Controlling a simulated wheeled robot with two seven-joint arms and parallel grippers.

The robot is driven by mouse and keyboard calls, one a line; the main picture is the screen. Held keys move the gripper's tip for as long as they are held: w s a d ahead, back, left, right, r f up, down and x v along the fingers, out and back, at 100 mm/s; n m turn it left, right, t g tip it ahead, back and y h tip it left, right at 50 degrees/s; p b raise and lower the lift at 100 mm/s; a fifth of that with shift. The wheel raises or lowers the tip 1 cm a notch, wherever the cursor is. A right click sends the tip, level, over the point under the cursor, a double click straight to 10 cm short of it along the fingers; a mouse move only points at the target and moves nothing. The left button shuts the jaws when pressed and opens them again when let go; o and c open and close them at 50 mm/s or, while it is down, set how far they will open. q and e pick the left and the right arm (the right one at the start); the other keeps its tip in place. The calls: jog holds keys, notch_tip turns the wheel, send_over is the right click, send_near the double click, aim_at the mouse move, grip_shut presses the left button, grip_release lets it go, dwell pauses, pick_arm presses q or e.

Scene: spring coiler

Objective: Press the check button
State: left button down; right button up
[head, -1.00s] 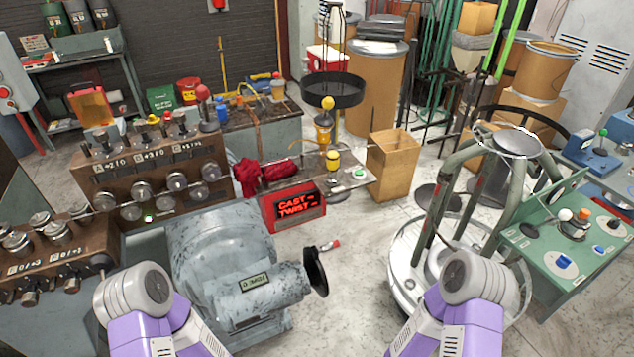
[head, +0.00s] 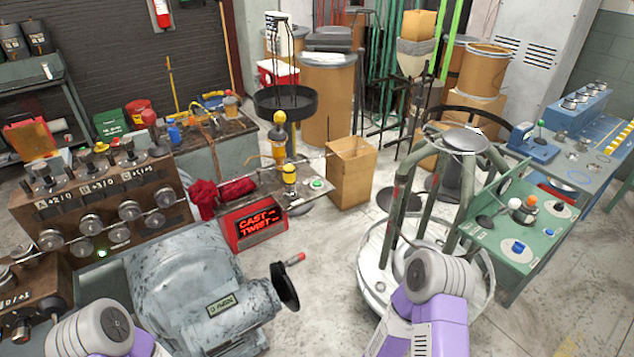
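No label marks a check button, so I cannot tell which button it is. A green button (head: 317,183) sits on a small metal stand beside a red box (head: 256,226) with a lit display reading "CAST" and "TWIST". A blue button (head: 518,247) sits on a white disc on the green table (head: 487,232) at right, with a smaller blue one (head: 549,233) nearby. An orange part with a white ball (head: 515,203) stands there too. Only purple and grey links of my arms show at the bottom edge. Both grippers are out of view.
A grey machine (head: 185,280) with a black handwheel stands in front at left. A round frame with green-grey posts (head: 399,215) stands at centre right. A cardboard box (head: 351,172) and drums stand behind. Clear floor lies between the grey machine and the frame.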

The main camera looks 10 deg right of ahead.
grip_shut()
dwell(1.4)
